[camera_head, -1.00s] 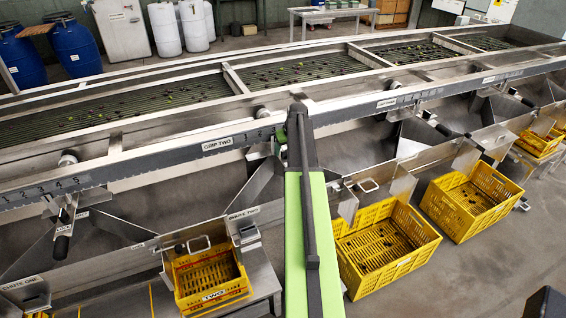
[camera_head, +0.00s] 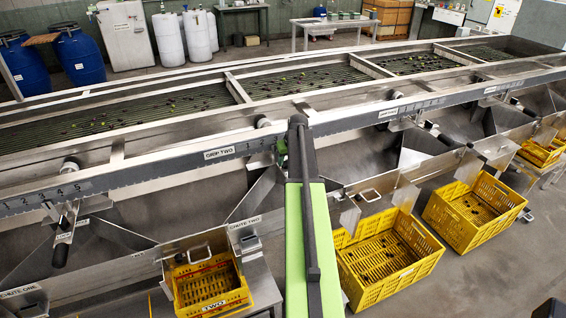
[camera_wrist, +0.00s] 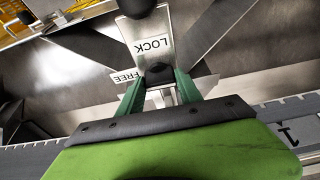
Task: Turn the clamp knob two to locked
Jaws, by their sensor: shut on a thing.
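My gripper (camera_wrist: 158,85) has its two green fingers closed around a small dark piece of clamp knob two (camera_wrist: 158,73). A metal plate labelled LOCK (camera_wrist: 150,46) stands just beyond the fingertips, and a FREE label (camera_wrist: 127,77) lies to its left. A black rounded end (camera_wrist: 135,8) shows at the top of the wrist view. In the head view my gripper (camera_head: 281,147) is at the rail, right of the GRIP TWO label (camera_head: 219,153). My arm hides most of the knob there, and I cannot tell its exact angle.
A long metal rail (camera_head: 140,175) with a scale runs across the sizer. Another clamp with a black handle (camera_head: 63,250) hangs at the left. Yellow crates (camera_head: 390,290) stand below the chutes, and the CHUTE TWO plate (camera_head: 244,222) is just left of my arm.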

